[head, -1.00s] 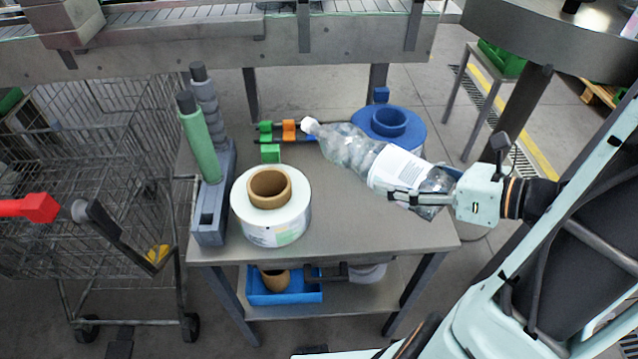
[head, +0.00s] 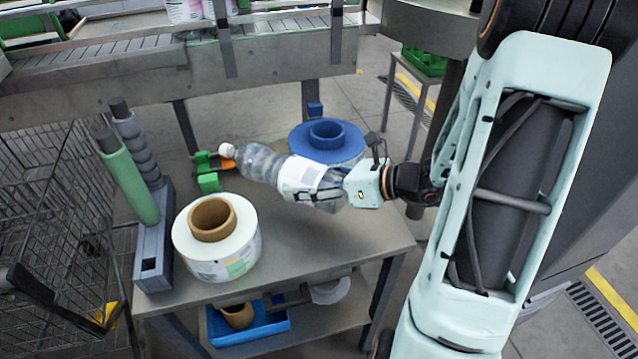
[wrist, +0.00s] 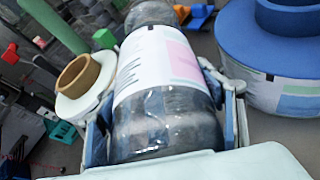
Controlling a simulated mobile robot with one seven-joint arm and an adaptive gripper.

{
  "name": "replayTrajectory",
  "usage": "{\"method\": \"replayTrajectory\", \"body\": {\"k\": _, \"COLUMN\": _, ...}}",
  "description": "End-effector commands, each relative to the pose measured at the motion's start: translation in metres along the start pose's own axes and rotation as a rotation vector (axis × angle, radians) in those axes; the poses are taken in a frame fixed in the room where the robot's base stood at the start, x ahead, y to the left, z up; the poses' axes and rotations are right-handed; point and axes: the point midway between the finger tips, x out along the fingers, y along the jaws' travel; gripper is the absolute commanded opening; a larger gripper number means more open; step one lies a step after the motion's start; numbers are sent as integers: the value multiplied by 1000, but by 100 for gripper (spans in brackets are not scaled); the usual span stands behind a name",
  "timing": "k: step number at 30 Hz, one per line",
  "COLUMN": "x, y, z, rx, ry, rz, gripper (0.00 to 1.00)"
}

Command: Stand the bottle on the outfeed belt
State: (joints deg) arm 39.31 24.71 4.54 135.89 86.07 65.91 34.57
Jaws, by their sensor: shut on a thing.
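A clear plastic bottle with a white cap and a white label (head: 262,164) is held over the small table, lying nearly on its side with its cap to the left. My gripper (head: 318,190) is shut on it around the label and lower part. In the wrist view the bottle (wrist: 165,85) fills the middle, with my gripper's fingers (wrist: 168,120) on both sides of it; its cap is out of that view. A conveyor belt (head: 110,65) runs across the back behind the table; I cannot tell if it is the outfeed belt.
A white label reel (head: 240,255) and a blue reel (head: 340,148) sit on the table (head: 330,240). A rack with green and grey rolls (head: 152,245) stands at its left edge. A wire cart (head: 60,190) is on the left. White containers (head: 185,10) stand on the conveyor.

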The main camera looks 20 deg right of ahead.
Motion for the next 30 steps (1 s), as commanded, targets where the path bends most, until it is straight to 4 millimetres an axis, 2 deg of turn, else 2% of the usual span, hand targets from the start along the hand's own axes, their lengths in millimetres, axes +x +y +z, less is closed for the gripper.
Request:
{"method": "replayTrajectory", "body": {"k": 3, "x": 14, "y": -5, "z": -3, "rx": -5, "ry": -9, "rz": 5, "gripper": 5}}
{"method": "replayTrajectory", "body": {"k": 11, "x": 22, "y": -10, "z": -7, "rx": -5, "ry": -9, "rz": 3, "gripper": 5}}
{"method": "replayTrajectory", "body": {"k": 15, "x": 33, "y": -15, "z": -13, "rx": -5, "ry": -9, "rz": 6, "gripper": 5}}
{"method": "replayTrajectory", "body": {"k": 21, "x": 41, "y": -20, "z": -36, "rx": -2, "ry": -9, "rz": 4, "gripper": 5}}
{"method": "replayTrajectory", "body": {"k": 30, "x": 42, "y": -21, "z": -38, "rx": -6, "ry": -10, "rz": 3, "gripper": 5}}
